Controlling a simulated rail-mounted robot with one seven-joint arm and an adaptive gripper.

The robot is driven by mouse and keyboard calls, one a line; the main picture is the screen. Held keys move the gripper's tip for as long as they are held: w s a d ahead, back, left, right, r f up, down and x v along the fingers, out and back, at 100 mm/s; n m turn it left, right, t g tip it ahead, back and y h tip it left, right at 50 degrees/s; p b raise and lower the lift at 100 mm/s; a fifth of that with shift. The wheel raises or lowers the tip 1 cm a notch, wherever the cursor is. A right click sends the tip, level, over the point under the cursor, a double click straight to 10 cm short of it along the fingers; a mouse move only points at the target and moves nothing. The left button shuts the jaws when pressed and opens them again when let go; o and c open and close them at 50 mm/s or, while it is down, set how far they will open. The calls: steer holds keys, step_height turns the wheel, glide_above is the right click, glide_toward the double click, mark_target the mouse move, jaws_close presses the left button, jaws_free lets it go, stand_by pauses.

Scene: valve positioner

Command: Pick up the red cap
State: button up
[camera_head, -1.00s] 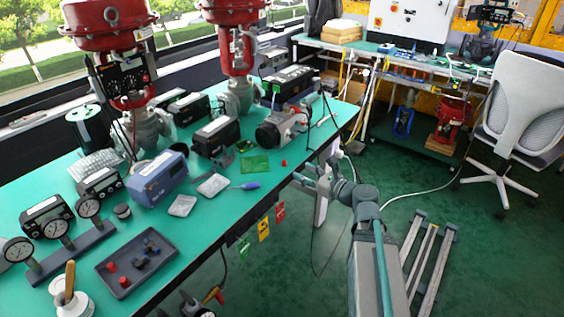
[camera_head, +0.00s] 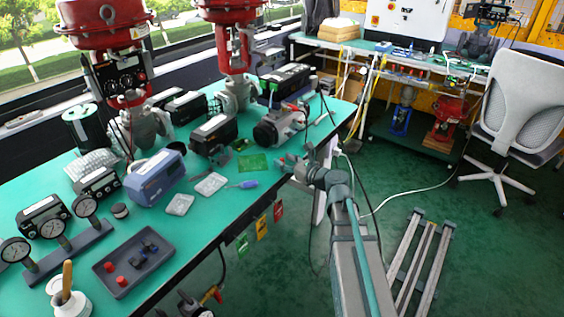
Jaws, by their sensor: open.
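My gripper (camera_head: 286,163) is open at the right edge of the green bench, with its fingers pointing left over the bench top. A small red cap lay on the bench at this spot a second ago; it is now hidden behind my gripper, and I cannot tell whether it is between the fingers. Two other small red caps lie in the dark tray (camera_head: 104,262) at the front left: one nearer the back (camera_head: 109,266) and one nearer the front (camera_head: 121,281).
Close to the left of my gripper lie a blue-handled tool (camera_head: 246,184) and a green circuit board (camera_head: 252,163). A motor-like device (camera_head: 278,127) stands behind it. Red and yellow tags (camera_head: 262,227) hang from the bench edge.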

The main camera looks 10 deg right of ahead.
steer(key=shift+x, duration=0.95)
steer(key=c, duration=0.8)
steer(key=shift+r, duration=0.15)
